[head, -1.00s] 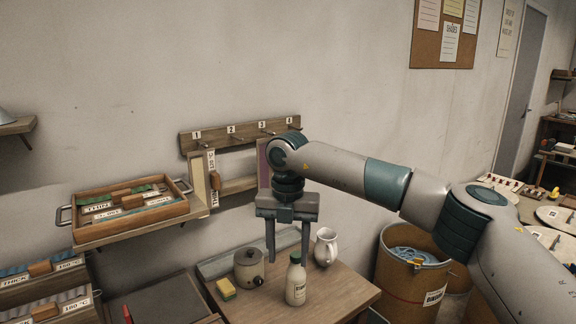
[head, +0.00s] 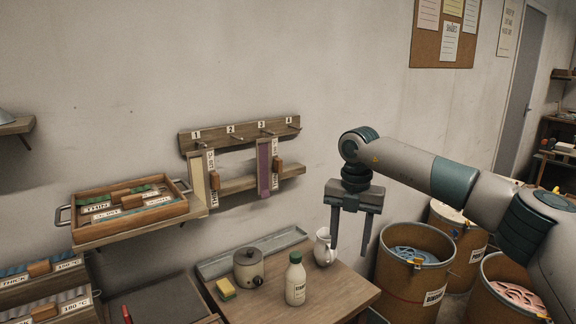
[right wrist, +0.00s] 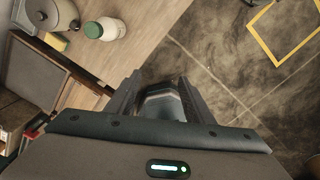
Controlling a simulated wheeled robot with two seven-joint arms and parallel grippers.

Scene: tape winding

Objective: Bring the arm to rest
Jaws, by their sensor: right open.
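My right gripper (head: 349,232) is open and empty, fingers pointing down, above the right edge of the small wooden table (head: 345,288) and next to a white jug (head: 323,248). It also shows in the right wrist view (right wrist: 160,92), with nothing between its fingers but part of a pale object below. My right arm reaches in from the right. My left gripper is not in view.
A white bottle (head: 295,280), a lidded pot (head: 249,267) and a sponge (head: 226,288) stand on the table. Barrels (head: 415,270) stand to the right. A peg rack (head: 240,135) with hanging strips and a wooden tray (head: 130,207) are at the wall.

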